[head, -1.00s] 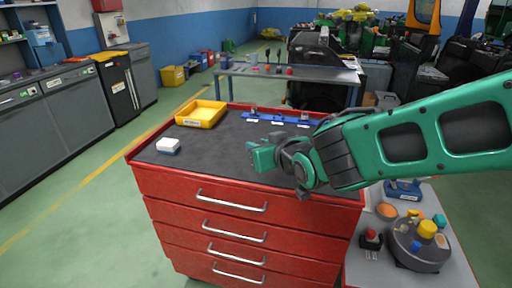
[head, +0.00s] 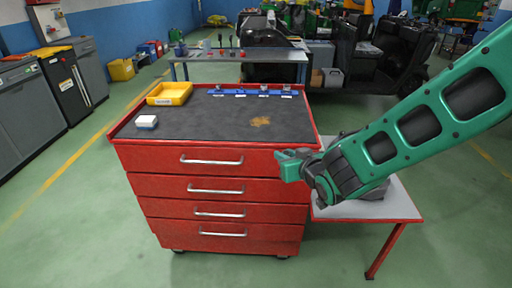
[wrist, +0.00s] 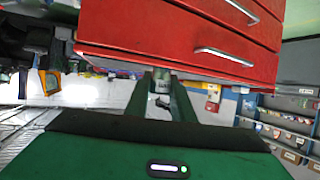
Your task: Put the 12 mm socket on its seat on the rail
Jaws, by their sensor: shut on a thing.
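My gripper (head: 284,165) is at the upper right front corner of the red cabinet, in front of its drawers in the head view. In the wrist view its two fingers (wrist: 163,90) are shut on a small greyish socket (wrist: 162,86) with a dark marking. I cannot read its size, and the head view does not show it clearly. The blue rail (head: 240,94) lies along the back of the cabinet top, with white labels on its front. A few small metallic sockets stand on it, one at left (head: 219,88) and others toward the right (head: 264,88).
A grey side table (head: 398,207) stands at right, partly behind my arm. The floor in front is clear. A workbench (head: 240,55) stands behind.

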